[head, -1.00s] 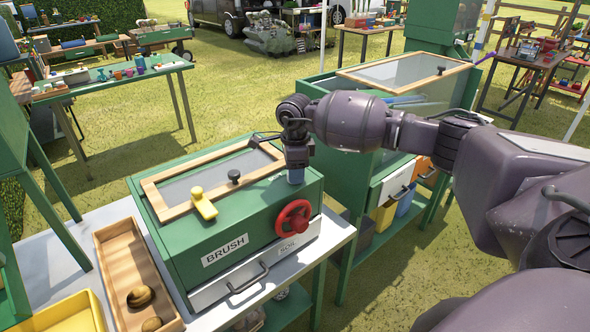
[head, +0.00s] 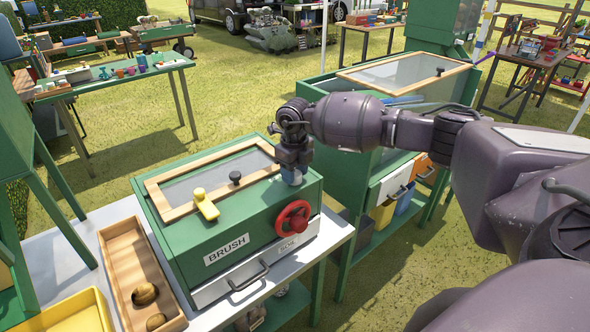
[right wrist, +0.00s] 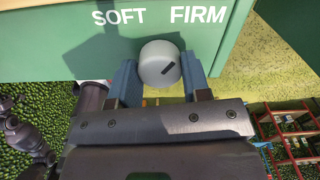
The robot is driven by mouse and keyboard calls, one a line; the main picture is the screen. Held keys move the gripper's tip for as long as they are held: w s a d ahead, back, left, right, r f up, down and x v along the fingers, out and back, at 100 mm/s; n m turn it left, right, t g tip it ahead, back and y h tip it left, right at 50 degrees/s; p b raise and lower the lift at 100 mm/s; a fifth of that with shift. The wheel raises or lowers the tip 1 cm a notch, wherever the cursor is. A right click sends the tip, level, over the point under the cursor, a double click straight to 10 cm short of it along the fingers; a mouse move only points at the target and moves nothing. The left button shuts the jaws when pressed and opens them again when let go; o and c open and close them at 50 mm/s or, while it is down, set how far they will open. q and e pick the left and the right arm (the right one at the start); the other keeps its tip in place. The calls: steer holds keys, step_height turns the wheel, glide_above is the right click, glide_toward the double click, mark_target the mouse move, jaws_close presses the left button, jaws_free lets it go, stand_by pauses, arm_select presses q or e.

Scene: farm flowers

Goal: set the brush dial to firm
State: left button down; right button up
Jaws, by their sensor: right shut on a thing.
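The brush dial is a round grey knob (right wrist: 159,64) with a short dark mark, in the right wrist view. It sits on a green panel (right wrist: 60,50) below the white words SOFT and FIRM. The mark slants up and to the right, toward the FIRM side. My right gripper (right wrist: 160,80) is shut on the knob, one blue finger on each side. In the head view my right gripper (head: 291,177) reaches down at the right back side of the green box labelled BRUSH (head: 227,249), and the dial is hidden there. My left gripper is not in view.
The box has a red handwheel (head: 293,218), a yellow lever (head: 205,204) and a wood-framed lid (head: 165,209). A wooden tray (head: 128,245) stands left of it on the table. A second green cabinet (head: 362,160) stands close behind my right gripper.

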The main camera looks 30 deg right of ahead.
steer(key=shift+m, duration=0.8)
steer(key=o, duration=0.9)
step_height(320, 180, up, 11)
steer(key=shift+f, duration=0.1)
stand_by(0.5)
